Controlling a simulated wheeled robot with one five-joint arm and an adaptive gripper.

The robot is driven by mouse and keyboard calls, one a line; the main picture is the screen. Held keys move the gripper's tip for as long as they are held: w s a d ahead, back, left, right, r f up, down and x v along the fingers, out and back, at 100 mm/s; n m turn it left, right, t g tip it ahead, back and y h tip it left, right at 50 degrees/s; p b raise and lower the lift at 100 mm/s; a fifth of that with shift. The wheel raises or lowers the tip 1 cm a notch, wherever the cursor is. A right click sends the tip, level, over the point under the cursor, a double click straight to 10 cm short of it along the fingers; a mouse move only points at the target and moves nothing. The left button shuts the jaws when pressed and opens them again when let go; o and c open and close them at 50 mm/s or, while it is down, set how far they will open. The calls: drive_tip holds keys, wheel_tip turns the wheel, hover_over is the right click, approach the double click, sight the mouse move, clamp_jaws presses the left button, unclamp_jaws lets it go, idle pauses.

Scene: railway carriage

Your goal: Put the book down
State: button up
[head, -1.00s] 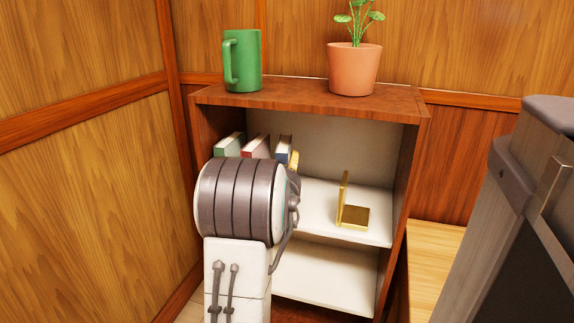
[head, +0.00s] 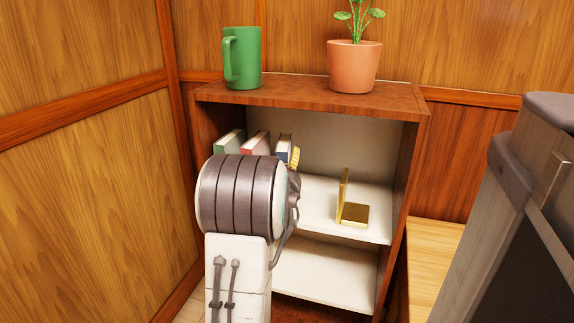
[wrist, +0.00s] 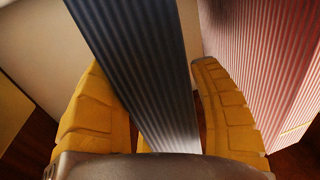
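The dark blue book (head: 283,147) stands upright on the upper shelf of the bookcase, at the right end of a short row of books. My gripper (wrist: 150,95) has its yellow fingers on either side of this book (wrist: 135,60). The fingers look open, with a thin gap at the right finger; the left finger is partly behind the book edge. In the head view one yellow fingertip (head: 295,157) shows just right of the book. My wrist hides the book's lower part and the rest of the gripper.
A red book (head: 256,144) and a green book (head: 229,143) stand left of the blue one. A gold bookend (head: 353,213) stands on the shelf (head: 320,200) to the right, with bare shelf between. A green mug (head: 243,57) and potted plant (head: 354,66) stand on top.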

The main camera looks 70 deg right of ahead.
drive_tip(key=shift+o, duration=1.1)
drive_tip(key=v, duration=0.7)
drive_tip(key=shift+a, duration=0.3)
drive_tip(key=shift+c, duration=0.5)
clamp_jaws()
idle(0.7)
